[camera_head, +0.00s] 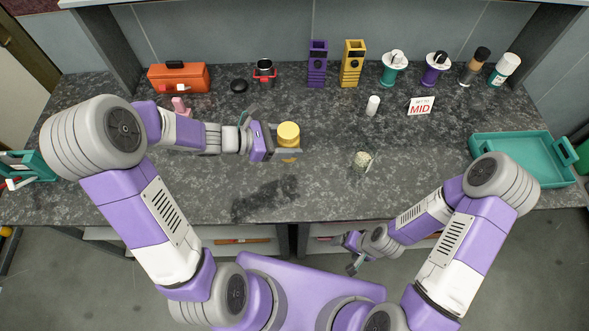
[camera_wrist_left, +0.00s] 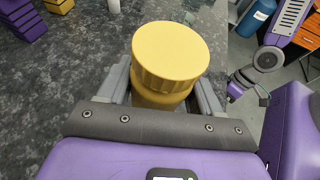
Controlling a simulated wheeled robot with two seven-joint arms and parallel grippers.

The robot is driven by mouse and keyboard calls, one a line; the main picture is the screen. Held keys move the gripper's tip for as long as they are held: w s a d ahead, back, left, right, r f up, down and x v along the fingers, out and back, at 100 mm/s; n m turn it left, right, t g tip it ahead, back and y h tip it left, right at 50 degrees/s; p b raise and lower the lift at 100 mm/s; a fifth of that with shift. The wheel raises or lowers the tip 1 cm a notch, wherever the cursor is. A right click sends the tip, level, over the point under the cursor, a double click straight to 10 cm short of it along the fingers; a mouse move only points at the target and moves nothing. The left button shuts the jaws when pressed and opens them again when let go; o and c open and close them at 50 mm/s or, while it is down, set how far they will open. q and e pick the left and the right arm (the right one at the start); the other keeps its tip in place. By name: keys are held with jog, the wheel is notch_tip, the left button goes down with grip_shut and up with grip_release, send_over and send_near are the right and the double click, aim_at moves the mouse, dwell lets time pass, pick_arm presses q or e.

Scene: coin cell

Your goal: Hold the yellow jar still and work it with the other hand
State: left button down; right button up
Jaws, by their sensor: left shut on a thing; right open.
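My left gripper (camera_head: 284,141) reaches in from the left and is shut around the jar's body. In the left wrist view the jar (camera_wrist_left: 165,62) sits between the two grey fingers of the left gripper (camera_wrist_left: 163,95), and its lid is above them. My right gripper (camera_head: 352,254) is open and empty, low in front of the counter's front edge, away from the jar.
Purple (camera_head: 317,66) and yellow (camera_head: 352,65) holders line the back. A teal tray (camera_head: 522,160) lies far right. The counter's front middle is clear.

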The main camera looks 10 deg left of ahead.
pick_arm(q)
jog(key=shift+s+d+r, duration=0.2)
jog(key=shift+d+r, duration=0.25)
jog(key=shift+r, duration=0.1)
jog(key=shift+s+d+f, duration=0.1)
jog(key=shift+f, duration=0.1)
notch_tip(320, 180, down, 9)
jog(key=b, duration=0.4)
jog(key=shift+f+b, duration=0.15)
jog(key=shift+b, duration=0.15)
jog(key=shift+f, duration=0.15)
jog(key=shift+c, duration=0.9)
grip_release()
jog(key=shift+r, duration=0.2)
